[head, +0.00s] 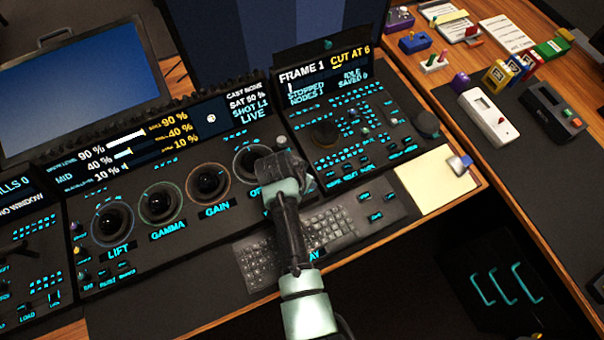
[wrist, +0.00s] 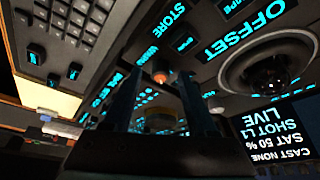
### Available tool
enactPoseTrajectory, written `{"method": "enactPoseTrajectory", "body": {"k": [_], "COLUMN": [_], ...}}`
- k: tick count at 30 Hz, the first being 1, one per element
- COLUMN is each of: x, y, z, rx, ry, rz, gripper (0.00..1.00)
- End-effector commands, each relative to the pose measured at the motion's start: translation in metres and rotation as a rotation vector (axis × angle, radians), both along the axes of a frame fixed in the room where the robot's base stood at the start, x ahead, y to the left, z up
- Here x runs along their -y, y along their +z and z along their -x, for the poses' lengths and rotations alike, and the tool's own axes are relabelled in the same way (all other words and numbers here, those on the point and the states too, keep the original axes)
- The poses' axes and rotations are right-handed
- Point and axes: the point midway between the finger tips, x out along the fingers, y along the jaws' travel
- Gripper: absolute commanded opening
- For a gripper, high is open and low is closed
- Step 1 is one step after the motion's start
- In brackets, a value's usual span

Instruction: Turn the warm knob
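A small knob with an orange-lit top (wrist: 160,77) stands on the dark panel in the wrist view, near small cyan labels. I take it for the warm knob; the label beside it is too small to read surely. My gripper (wrist: 158,98) is open, its two dark fingers apart on either side of the knob in the picture. I cannot tell whether they touch it. In the head view my gripper (head: 283,172) is over the panel's right part, beside the OFFSET trackball (head: 252,160), and hides the knob and its surroundings.
The LIFT (head: 110,222), GAMMA (head: 160,202) and GAIN (head: 208,182) trackballs lie left of my gripper. A keyboard (head: 262,262) is below it. A display strip (head: 130,140) stands behind. A dial panel (head: 325,133) and a yellow notepad (head: 436,178) are to the right.

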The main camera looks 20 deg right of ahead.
Motion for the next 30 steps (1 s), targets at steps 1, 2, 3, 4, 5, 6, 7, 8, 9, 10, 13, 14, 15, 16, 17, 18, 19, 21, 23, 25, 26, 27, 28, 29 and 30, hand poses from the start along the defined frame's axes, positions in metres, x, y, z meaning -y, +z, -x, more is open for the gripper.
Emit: {"method": "enactPoseTrajectory", "body": {"k": [1,2,3,4,5,6,7,8,9,10,13,14,15,16,17,18,19,21,23,25,26,27,28,29,30], "x": [0.000,0.000,0.000,0.000,0.000,0.000,0.000,-0.001,-0.002,-0.003,-0.007,-0.009,-0.011,-0.013,-0.014,-0.017,-0.019,-0.023,-0.027,-0.030,-0.032,-0.033,-0.035,-0.036,-0.037], "y": [0.000,0.000,0.000,0.000,0.000,0.001,0.002,0.004,0.007,0.009,0.021,0.026,0.032,0.038,0.044,0.051,0.056,0.069,0.080,0.091,0.095,0.101,0.105,0.108,0.112], "z": [0.000,0.000,0.000,0.000,0.000,0.000,0.000,0.000,0.000,0.001,0.004,0.006,0.007,0.008,0.009,0.012,0.013,0.016,0.019,0.022,0.023,0.024,0.025,0.026,0.027], "rx": [0.000,0.001,0.001,0.001,0.001,0.001,0.001,0.002,0.003,0.003,0.004,0.004,0.003,0.005,0.005,0.004,0.005,0.004,0.005,0.003,0.003,0.003,0.003,0.002,0.002], "ry": [0.000,0.000,0.000,0.000,0.000,0.000,0.000,0.000,0.001,0.001,0.002,0.002,0.003,0.002,0.002,0.002,0.002,0.003,0.003,0.003,0.003,0.002,0.002,0.002,0.002], "rz": [0.000,0.001,0.001,0.001,0.001,0.000,0.000,0.001,0.001,0.001,0.001,0.001,0.001,0.001,0.001,0.001,0.001,0.001,0.001,0.001,0.001,0.000,0.002,0.001,0.001], "gripper": [0.58,0.58,0.58,0.58,0.58,0.58,0.58,0.58,0.58,0.58,0.58,0.58,0.58,0.58,0.58,0.58,0.58,0.58,0.58,0.58,0.58,0.58,0.58,0.58,0.58]}}
